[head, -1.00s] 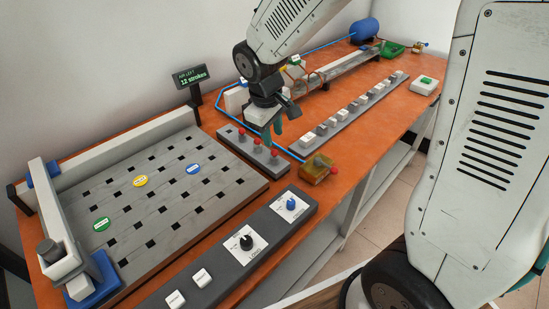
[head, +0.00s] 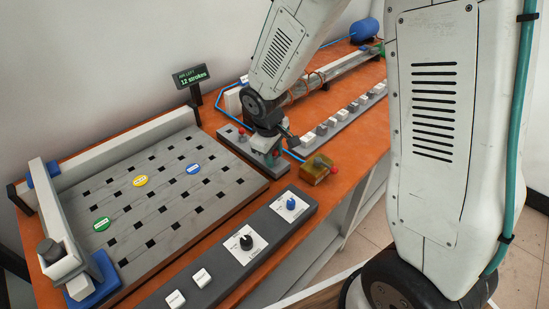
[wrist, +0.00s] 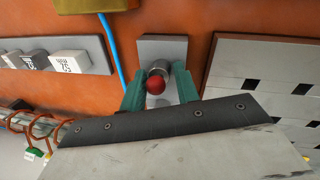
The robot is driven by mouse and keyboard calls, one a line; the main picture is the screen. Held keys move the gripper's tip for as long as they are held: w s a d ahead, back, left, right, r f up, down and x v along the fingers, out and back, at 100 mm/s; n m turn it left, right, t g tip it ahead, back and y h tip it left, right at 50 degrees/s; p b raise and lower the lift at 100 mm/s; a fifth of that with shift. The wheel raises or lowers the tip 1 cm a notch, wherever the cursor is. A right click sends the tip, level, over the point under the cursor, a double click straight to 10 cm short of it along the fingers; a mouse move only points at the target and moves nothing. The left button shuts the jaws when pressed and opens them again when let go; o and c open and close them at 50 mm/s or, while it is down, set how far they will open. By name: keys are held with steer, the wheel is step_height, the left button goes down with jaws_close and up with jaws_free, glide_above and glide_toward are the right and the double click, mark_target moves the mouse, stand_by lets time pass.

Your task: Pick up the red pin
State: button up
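A red pin (wrist: 156,86) with a round ball top and a grey metal collar stands on a grey strip (wrist: 165,46) in the wrist view. My gripper (wrist: 160,88) has its two green fingers on either side of this pin, apart, with a small gap showing at the ball. Contact lower down cannot be made out. Another red pin (head: 242,131) shows at the strip's far left end; the strip's middle is hidden by my arm.
A yellow box (head: 314,171) with a red knob stands right of the strip. A slotted grey board (head: 150,205) with coloured discs lies left. A dark panel with knobs (head: 246,243) is in front, and a row of white labelled blocks (head: 333,121) behind. A blue hose runs close by.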

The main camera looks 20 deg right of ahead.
jaws_close()
steer(key=shift+r, duration=0.1)
